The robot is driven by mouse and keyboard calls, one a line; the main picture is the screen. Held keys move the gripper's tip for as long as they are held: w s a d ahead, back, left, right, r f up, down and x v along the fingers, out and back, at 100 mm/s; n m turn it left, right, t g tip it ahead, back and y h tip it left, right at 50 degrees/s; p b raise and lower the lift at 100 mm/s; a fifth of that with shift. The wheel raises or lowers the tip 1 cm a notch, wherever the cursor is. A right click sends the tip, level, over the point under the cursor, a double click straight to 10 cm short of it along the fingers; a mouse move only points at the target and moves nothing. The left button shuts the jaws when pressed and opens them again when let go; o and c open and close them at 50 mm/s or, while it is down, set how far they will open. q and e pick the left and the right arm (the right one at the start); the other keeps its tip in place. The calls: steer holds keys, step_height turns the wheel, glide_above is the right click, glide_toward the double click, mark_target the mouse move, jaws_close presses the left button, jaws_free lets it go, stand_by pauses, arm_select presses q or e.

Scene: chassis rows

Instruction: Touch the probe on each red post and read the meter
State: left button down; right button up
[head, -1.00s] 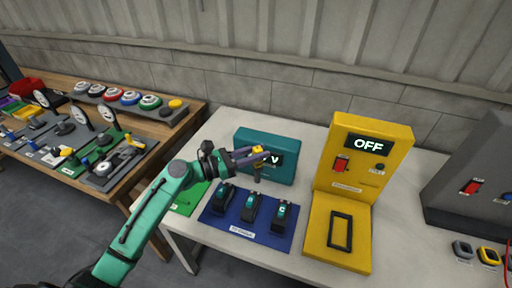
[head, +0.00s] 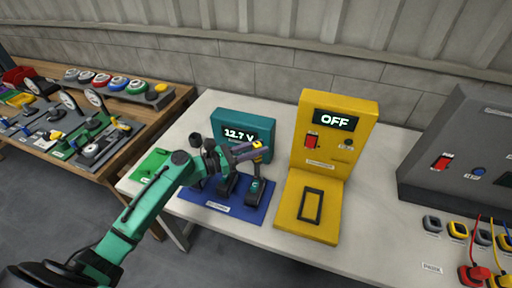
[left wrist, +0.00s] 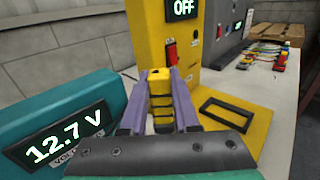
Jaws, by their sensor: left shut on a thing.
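My left gripper (head: 250,150) is shut on the probe, a yellow and black piece that shows in the head view (head: 258,149) and the left wrist view (left wrist: 160,92). It holds the probe upright above the rightmost battery pack (head: 256,192) on the blue mat (head: 228,209). I cannot tell whether the tip touches a post; no red post can be made out. The middle pack (head: 228,186) is partly behind my arm, and the left pack is mostly hidden by it. The teal meter (head: 262,150) behind reads 12.7 V, also in the left wrist view (left wrist: 62,138). My right gripper is out of view.
A yellow box (head: 340,148) showing OFF, with a red switch, stands right of the packs. A grey cabinet (head: 450,150) stands further right, with small connectors and cables before it. A green mat (head: 150,166) lies left. A wooden bench (head: 178,105) stands beyond the left edge.

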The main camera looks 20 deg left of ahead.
arm_select(q)
steer(key=shift+a, duration=0.6)
steer(key=shift+d, duration=0.2)
steer(key=shift+f, duration=0.1)
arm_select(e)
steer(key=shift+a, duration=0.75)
arm_select(q)
steer(key=shift+a+f, duration=0.1)
steer(key=shift+f, duration=0.1)
steer(key=shift+f+b, duration=0.45)
steer(key=shift+f, duration=0.05)
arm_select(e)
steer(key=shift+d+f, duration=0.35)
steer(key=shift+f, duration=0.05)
